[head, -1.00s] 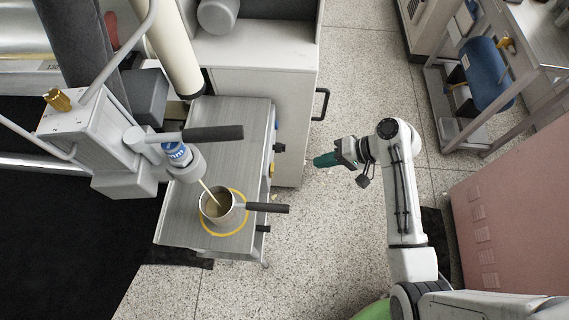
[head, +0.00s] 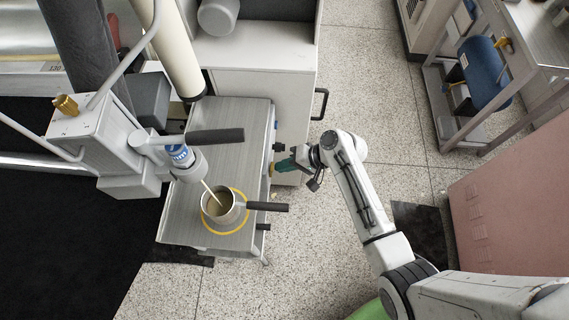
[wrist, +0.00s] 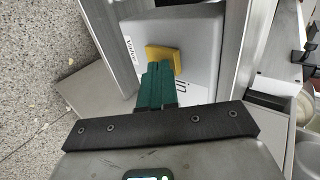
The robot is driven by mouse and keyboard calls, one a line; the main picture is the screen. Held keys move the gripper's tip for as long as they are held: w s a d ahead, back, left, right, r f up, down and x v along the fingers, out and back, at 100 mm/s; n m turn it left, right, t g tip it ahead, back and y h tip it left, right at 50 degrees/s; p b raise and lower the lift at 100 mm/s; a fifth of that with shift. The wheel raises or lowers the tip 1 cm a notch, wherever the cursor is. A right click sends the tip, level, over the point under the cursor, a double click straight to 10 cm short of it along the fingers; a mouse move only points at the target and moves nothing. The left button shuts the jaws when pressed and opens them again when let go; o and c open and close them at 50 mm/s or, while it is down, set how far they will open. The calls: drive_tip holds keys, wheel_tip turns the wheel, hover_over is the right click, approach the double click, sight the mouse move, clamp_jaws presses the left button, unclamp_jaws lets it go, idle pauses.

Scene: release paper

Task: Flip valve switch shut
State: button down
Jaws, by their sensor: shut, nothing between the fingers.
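The yellow valve switch (wrist: 163,57) sits on a light grey box (wrist: 198,40) in the wrist view; the box carries the words "Valve" and "in". My gripper (wrist: 158,72) has teal fingers, pressed together and empty. Its tips overlap the near side of the yellow switch; I cannot tell whether they touch it. In the head view my gripper (head: 279,165) is at the right side of the metal table, and a small bit of the yellow switch (head: 271,168) shows at its tip. The fingers hide part of the switch.
A pot (head: 222,208) with a dark handle stands on the metal table (head: 235,115) inside a yellow ring. A nozzle machine (head: 95,135) with a dark lever (head: 215,135) overhangs its left side. A grey cabinet (head: 285,80) stands behind.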

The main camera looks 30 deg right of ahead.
drive_tip(key=shift+w+a+r, duration=0.15)
drive_tip(key=shift+w+a, duration=0.05)
drive_tip(key=shift+a, duration=0.05)
drive_tip(key=shift+r+p, duration=0.15)
drive_tip(key=shift+p, duration=0.2)
drive_tip(key=shift+r+p, duration=0.65)
drive_tip(key=shift+p, duration=0.05)
